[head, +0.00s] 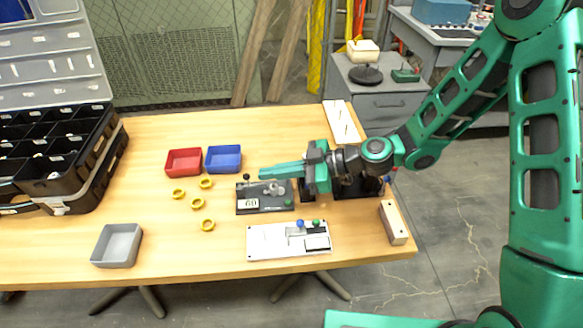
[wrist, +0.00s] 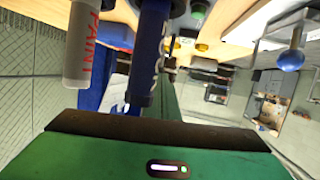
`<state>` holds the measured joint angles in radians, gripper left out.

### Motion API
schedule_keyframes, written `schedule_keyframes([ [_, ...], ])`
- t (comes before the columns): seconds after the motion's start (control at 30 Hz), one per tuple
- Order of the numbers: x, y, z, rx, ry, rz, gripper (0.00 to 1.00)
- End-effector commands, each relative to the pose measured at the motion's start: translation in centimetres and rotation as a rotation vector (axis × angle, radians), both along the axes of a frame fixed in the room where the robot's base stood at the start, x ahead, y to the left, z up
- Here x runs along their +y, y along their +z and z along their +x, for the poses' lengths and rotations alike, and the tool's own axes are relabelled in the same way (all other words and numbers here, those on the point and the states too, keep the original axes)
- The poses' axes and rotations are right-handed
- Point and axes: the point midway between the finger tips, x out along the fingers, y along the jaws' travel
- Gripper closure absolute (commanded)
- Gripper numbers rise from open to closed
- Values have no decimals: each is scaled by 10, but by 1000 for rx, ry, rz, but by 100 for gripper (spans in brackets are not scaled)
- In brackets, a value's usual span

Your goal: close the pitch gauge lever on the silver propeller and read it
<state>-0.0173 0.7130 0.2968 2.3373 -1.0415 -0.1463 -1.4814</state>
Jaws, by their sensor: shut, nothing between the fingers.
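The dark gauge plate (head: 275,205) lies on the table in the head view, with a "60" label (head: 251,203) at its left. The small silver propeller (head: 273,188) sits on it, partly hidden by my fingers. A thin upright lever with a black knob (head: 246,177) stands at the plate's left back; its exact setting cannot be told. My gripper (head: 263,173) is shut and empty, its fingers pointing left above the back of the plate. I cannot tell whether they touch anything. The propeller and lever cannot be made out in the wrist view.
A white panel (head: 262,243) with blue and green knobs lies in front. Red (head: 183,162) and blue (head: 223,158) trays, several yellow rings (head: 197,203) and a grey tray (head: 117,245) are left. A wooden block (head: 393,222) is right.

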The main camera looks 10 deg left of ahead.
Motion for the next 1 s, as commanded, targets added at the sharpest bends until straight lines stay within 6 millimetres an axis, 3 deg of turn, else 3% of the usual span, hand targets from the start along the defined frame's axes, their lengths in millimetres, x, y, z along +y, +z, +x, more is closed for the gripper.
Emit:
schedule_keyframes([
  [0.27, 21, -7, -1, 0, 0, -1, 100],
  [0.73, 23, -6, -1, -4, 2, -13, 100],
  [1.0, 26, 2, 0, -34, -2, -122, 100],
])
